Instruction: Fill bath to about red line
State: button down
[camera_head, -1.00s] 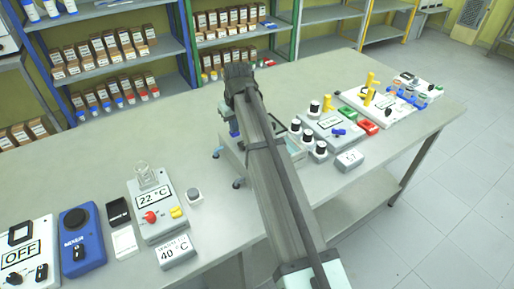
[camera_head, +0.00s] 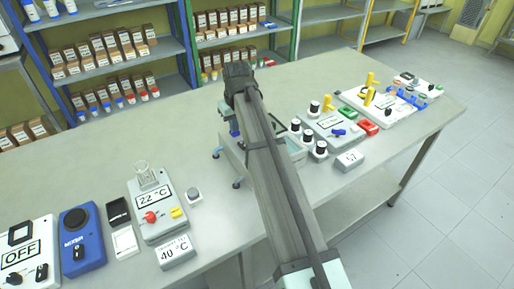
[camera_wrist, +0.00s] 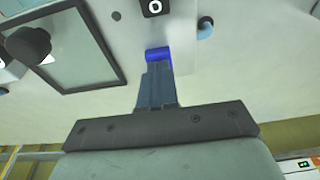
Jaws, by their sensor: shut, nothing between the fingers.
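A light grey device (camera_head: 230,158) with blue feet or fittings stands on the bench under my arm. It may be the bath, but my arm covers most of it, and I cannot see a red line or a water level. In the wrist view, my gripper (camera_wrist: 158,68) is shut and empty. Its fingertips are at a small blue part (camera_wrist: 158,55) on a pale grey surface, touching it or very near it. A black label with a white 0 (camera_wrist: 155,7) is just beyond the blue part.
To the left are a grey unit reading 22 °C (camera_head: 158,208), a 40 °C box (camera_head: 175,252) and a blue mixer (camera_head: 82,240). To the right are a unit with black-capped bottles (camera_head: 328,128) and a 57 box (camera_head: 350,161).

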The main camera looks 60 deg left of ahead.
jog(key=shift+r, duration=3.4)
